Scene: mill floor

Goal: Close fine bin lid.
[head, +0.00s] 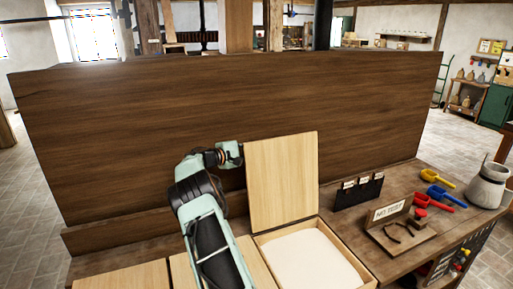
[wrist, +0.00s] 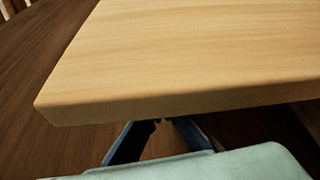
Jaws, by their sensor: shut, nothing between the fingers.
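One bin lid (head: 283,182), a pale wooden panel, stands raised at the back of its bin in the head view. I take it to be the fine bin's lid, but no label on it can be read. Its bin (head: 350,259) is open below and holds a pale, flat fill. My gripper (wrist: 160,123) is shut and empty, its dark fingers at the edge of the pale lid (wrist: 190,60) in the wrist view. In the head view my wrist is by the lid's upper left edge, and the fingers are hidden there. I cannot tell whether they touch the lid.
A closed pale lid (head: 125,275) lies to the left. A tall dark wooden board (head: 220,115) stands behind the bench. At right are a card rack (head: 358,193), a small wooden stand (head: 398,228), coloured scoops (head: 437,193) and a grey jug (head: 488,186).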

